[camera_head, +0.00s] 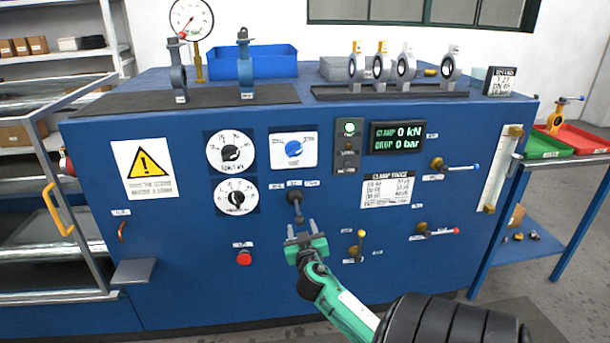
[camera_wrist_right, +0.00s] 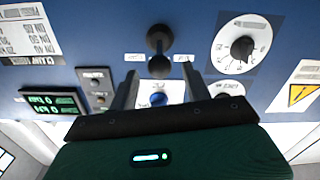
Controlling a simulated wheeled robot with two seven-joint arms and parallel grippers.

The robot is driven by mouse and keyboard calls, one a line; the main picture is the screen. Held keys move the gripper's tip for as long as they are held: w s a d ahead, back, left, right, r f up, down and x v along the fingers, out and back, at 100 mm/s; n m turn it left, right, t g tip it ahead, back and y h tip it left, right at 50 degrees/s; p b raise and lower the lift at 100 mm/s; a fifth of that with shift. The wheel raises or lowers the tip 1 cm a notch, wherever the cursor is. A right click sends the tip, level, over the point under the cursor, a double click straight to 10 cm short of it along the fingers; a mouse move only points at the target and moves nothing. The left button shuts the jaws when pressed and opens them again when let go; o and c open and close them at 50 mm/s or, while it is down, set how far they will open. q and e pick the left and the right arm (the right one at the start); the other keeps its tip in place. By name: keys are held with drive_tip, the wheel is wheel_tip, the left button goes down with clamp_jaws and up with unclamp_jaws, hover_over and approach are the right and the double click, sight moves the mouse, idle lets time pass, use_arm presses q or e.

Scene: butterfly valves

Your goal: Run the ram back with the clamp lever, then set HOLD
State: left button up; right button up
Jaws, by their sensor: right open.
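A short dark lever (camera_head: 296,203) sits on the blue panel, below the blue knob, with small labels above it too small to read; I take it for the clamp lever. Its handle hangs down, and it shows in the right wrist view (camera_wrist_right: 158,48). My right gripper (camera_head: 301,229) is open and empty just below the lever's end. In the right wrist view its fingers (camera_wrist_right: 160,88) straddle the line of the lever, with no clear contact. The blue knob (camera_head: 293,149) is on a white plate; HOLD cannot be read. My left gripper is not seen.
The green display (camera_head: 397,136) reads CLAMP 0 kN and 0 bar. Ring-shaped valves (camera_head: 356,68) stand on top.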

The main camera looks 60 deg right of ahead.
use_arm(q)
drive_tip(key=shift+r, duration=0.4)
use_arm(e)
drive_tip(key=v, duration=0.6)
drive_tip(key=shift+s, duration=0.1)
